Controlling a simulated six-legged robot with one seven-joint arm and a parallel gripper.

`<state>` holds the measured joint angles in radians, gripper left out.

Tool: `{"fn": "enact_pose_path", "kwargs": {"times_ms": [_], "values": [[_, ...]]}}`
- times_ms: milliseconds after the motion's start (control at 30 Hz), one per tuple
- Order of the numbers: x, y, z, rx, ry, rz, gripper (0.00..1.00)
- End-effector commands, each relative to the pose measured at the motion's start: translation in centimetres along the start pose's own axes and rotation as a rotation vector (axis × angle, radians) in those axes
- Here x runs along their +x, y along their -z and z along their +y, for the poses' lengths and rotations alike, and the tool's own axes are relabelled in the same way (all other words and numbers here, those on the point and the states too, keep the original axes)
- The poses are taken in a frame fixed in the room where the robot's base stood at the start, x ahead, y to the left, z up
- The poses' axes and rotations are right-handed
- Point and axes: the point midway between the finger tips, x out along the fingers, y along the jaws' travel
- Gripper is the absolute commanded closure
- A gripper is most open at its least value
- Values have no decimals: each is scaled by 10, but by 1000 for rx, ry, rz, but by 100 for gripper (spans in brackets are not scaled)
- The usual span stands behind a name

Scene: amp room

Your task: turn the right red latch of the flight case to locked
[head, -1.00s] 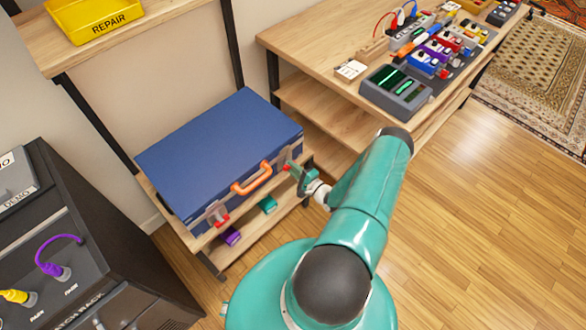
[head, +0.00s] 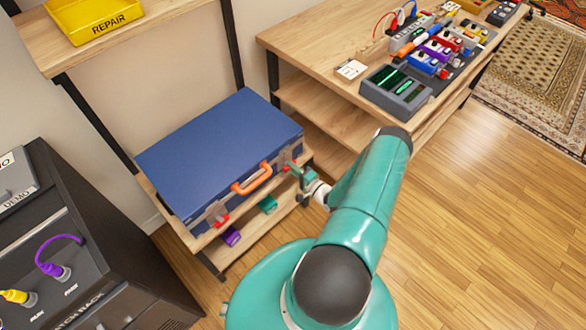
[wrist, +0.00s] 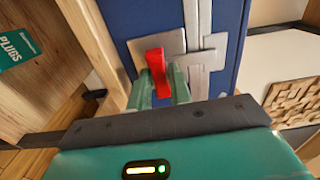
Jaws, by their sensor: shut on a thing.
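The blue flight case (head: 215,150) lies closed on a wooden shelf, with an orange handle (head: 252,180) on its front. Its right red latch (wrist: 156,72) sits on a grey metal plate. In the wrist view this latch stands nearly upright in the picture, leaning slightly. My gripper (wrist: 161,88) is shut on the latch, with one green finger on each side of it. In the head view my gripper (head: 296,172) is at the case's front right corner and partly hides the latch. The left red latch (head: 221,221) is at the front left of the case.
A wooden bench (head: 310,50) with a grey device and several pedals stands at the back right. A dark rack (head: 90,250) with cables is on the left. Teal and purple boxes lie on the shelf below the case. The wooden floor to the right is clear.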

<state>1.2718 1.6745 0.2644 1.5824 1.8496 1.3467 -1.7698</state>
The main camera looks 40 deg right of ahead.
Motion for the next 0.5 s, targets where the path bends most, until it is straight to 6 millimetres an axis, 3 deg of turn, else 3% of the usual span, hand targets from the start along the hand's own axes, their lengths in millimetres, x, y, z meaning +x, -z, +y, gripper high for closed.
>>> {"fn": "enact_pose_path", "kwargs": {"times_ms": [33,133,500], "values": [[0,0,0,0,0,0,78],[0,0,0,0,0,0,58],[-4,0,0,1,-1,1,58]]}}
